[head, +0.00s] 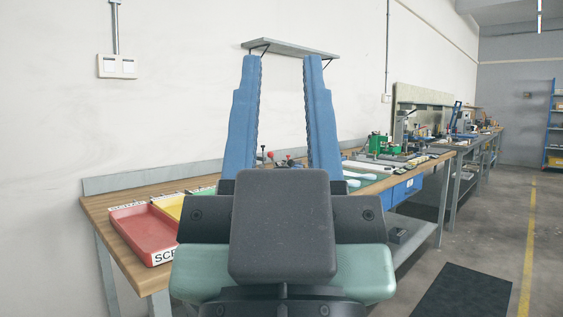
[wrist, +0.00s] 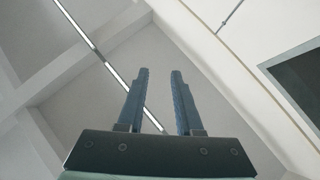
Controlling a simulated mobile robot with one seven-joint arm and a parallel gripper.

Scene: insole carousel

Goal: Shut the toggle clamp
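My gripper (head: 283,60) stands large in the middle of the head view with its two blue fingers pointing up and apart. It is open, with nothing between the fingers. In the wrist view its fingers (wrist: 160,73) are also spread and empty, against the ceiling and wall. I cannot pick out the toggle clamp for certain. Some small hardware with a red knob (head: 270,155) shows on the workbench (head: 130,207) beyond my gripper, seen between the fingers. My gripper hides much of that part of the bench, and I cannot tell the clamp's state.
A red tray (head: 143,232) and a yellow tray (head: 170,205) lie on the bench's left part. A green device (head: 378,143) and a blue drawer box (head: 407,188) are to the right. A dark mat (head: 462,290) lies on the floor, which is open at right. A shelf (head: 290,48) hangs behind the fingers.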

